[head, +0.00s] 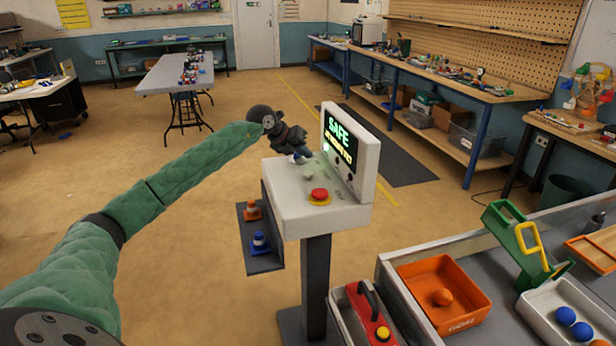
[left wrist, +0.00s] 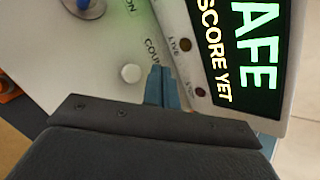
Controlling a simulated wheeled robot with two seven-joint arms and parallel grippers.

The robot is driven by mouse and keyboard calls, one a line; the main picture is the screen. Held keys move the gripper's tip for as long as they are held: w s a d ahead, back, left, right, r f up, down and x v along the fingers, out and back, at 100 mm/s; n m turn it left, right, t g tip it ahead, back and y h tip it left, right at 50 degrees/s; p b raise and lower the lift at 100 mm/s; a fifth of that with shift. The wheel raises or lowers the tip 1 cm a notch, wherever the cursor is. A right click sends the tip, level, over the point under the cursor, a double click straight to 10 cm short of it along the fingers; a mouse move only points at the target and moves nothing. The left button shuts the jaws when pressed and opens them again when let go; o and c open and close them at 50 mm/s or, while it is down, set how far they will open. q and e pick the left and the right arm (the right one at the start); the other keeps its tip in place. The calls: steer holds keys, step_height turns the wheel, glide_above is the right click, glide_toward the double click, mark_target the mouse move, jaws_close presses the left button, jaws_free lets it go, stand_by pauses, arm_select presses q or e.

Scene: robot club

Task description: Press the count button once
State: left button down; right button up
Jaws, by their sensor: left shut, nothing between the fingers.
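The count button, a small pale round button (left wrist: 131,73), sits on the white console top beside a partly hidden "COUN…" label in the left wrist view. In the head view, a pale button on the console (head: 308,175) shows just below the fingertips. My left gripper (head: 302,158) is shut and empty, over the far left part of the console top. In the left wrist view, its blue-grey fingertips (left wrist: 159,73) lie just right of the button, over the label. I cannot tell whether they touch the panel. My right gripper is not in view.
A red button (head: 319,194) on a yellow base sits nearer on the console. The upright screen (head: 340,146) reads "SAFE" close beside my gripper. An orange tray (head: 431,262) and a green-yellow tool (head: 520,240) are at right.

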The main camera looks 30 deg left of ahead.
mark_target(305, 174)
arm_select(q)
steer(key=shift+f, duration=0.8)
steer(key=shift+f+b, duration=0.5)
steer(key=shift+b, duration=0.05)
steer(key=shift+f+b, duration=0.35)
steer(key=shift+f, duration=0.4)
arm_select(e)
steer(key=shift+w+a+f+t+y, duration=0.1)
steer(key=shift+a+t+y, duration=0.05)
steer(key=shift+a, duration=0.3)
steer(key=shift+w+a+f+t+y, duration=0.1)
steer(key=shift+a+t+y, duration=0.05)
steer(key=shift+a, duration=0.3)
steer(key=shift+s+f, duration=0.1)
arm_select(q)
steer(key=shift+f+b, duration=0.3)
steer(key=shift+f, duration=0.1)
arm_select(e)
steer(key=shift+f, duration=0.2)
